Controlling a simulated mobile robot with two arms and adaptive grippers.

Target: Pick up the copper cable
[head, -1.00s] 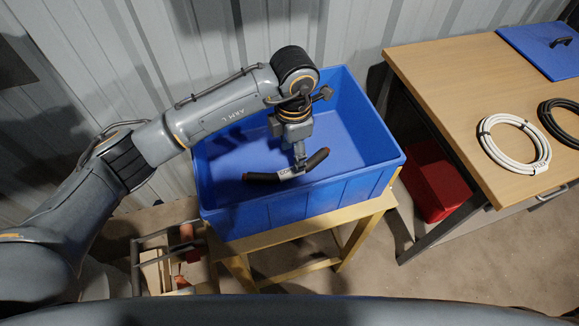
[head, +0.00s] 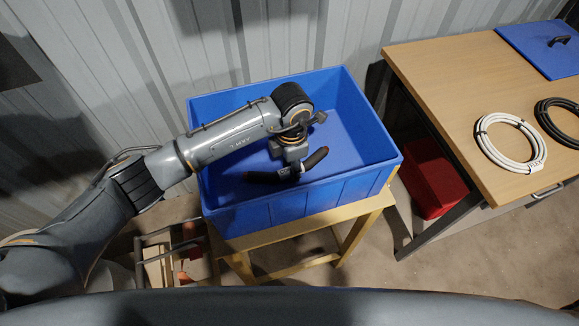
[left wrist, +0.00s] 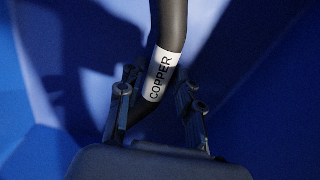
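The copper cable (head: 318,157) is a short, bent, dark piece with a white label, lying in the blue bin (head: 360,171). In the left wrist view the cable (left wrist: 173,25) runs down between my fingers, and its label reads COPPER. My left gripper (head: 294,168) points down into the bin over the middle of the cable. In the left wrist view its two fingers (left wrist: 157,90) stand apart, one on each side of the labelled part. My gripper hides part of the cable in the head view. My right gripper is not in view.
The bin stands on a wooden stand (head: 317,228). At right, a wooden table (head: 447,85) carries a white cable coil (head: 485,143), a black coil (head: 548,120) and a blue panel with a handle (head: 545,55). A red container (head: 437,180) is beneath. A corrugated wall is behind.

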